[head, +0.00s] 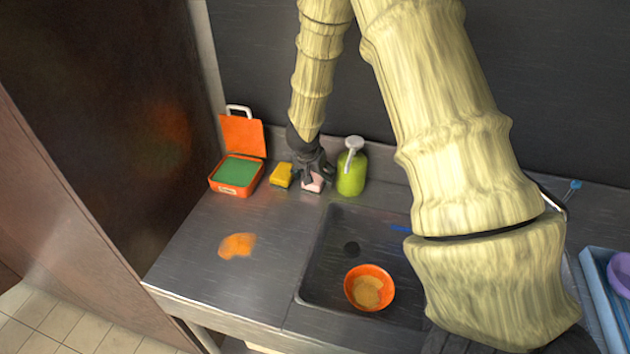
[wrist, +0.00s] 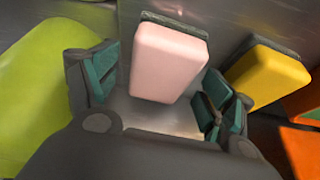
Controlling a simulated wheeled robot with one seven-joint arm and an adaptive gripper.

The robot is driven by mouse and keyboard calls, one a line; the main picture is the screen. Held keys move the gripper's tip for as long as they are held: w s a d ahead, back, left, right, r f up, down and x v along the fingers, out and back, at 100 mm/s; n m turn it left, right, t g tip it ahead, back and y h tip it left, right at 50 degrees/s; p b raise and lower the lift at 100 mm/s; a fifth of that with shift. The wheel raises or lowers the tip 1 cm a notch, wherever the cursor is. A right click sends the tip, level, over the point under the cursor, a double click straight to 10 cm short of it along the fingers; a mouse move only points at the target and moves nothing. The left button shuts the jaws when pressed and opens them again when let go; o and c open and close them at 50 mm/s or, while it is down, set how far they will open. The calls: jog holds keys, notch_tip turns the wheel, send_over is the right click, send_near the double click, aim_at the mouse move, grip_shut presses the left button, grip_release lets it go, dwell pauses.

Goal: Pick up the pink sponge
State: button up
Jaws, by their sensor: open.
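The pink sponge (wrist: 168,62) is a pale pink block with a dark backing, seen large in the wrist view. In the head view the pink sponge (head: 314,184) shows partly behind my gripper (head: 312,172), at the back of the counter. My gripper (wrist: 160,95) is open, with one teal-padded finger to the left of the sponge and the other to its right. The sponge lies in line with the gap between the fingers. I cannot tell whether either finger touches it.
A yellow sponge (head: 281,175) stands just left of the pink one, and a green soap bottle (head: 351,172) just right. An open orange box (head: 236,190) is further left. The sink (head: 330,250) in front holds an orange bowl (head: 369,272). The front-left counter is mostly free.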

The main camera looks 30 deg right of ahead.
jog(key=shift+d+f, duration=0.1)
jog(key=shift+f, duration=0.15)
jog(key=shift+f, duration=0.2)
dwell(0.7)
jog(key=shift+c, duration=0.5)
jog(key=c, duration=0.8)
